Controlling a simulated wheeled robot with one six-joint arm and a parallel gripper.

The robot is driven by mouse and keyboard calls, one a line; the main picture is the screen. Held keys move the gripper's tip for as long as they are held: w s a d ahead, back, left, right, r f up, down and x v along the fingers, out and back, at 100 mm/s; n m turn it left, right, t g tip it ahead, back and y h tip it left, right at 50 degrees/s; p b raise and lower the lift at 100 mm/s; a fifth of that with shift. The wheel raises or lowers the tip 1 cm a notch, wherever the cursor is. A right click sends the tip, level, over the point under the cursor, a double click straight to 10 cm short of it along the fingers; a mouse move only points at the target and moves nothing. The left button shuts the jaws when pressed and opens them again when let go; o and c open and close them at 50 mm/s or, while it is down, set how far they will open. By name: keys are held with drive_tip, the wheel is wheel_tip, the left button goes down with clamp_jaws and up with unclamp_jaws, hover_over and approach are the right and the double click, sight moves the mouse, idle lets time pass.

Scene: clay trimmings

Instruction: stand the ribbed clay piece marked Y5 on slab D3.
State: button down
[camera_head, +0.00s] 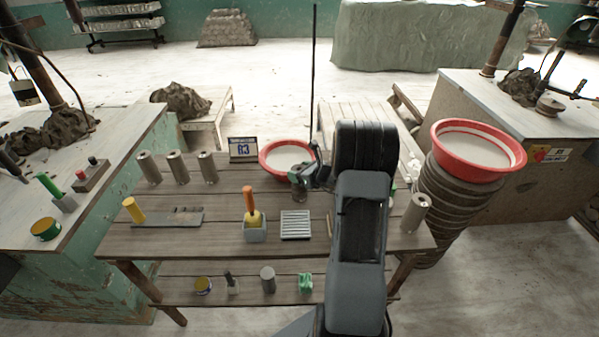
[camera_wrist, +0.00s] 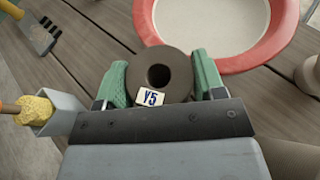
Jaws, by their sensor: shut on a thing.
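The clay piece marked Y5 (camera_wrist: 182,74) is a dark grey-brown cylinder with a round hole in its top, seen from above in the wrist view. My gripper (camera_wrist: 160,84) is shut on it, with green fingers on either side and the Y5 tag facing me. In the head view my gripper (camera_head: 306,174) is over the wooden table, in front of a red-rimmed basin (camera_head: 265,163). Whether the piece touches the table is unclear. A sign (camera_head: 242,149) stands at the table's back; its letter is not clear. I cannot identify slab D3.
Several grey cylinders (camera_head: 178,167) stand at the back left. A flat grey slab (camera_head: 170,218), a box with an orange-handled tool (camera_head: 255,233) and a ribbed grey plate (camera_head: 295,226) lie along the front. Another cylinder (camera_head: 415,213) stands at the right.

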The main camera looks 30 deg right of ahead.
drive_tip(key=shift+f, duration=0.1)
drive_tip(key=c, duration=0.6)
unclamp_jaws()
drive_tip(key=o, duration=0.4)
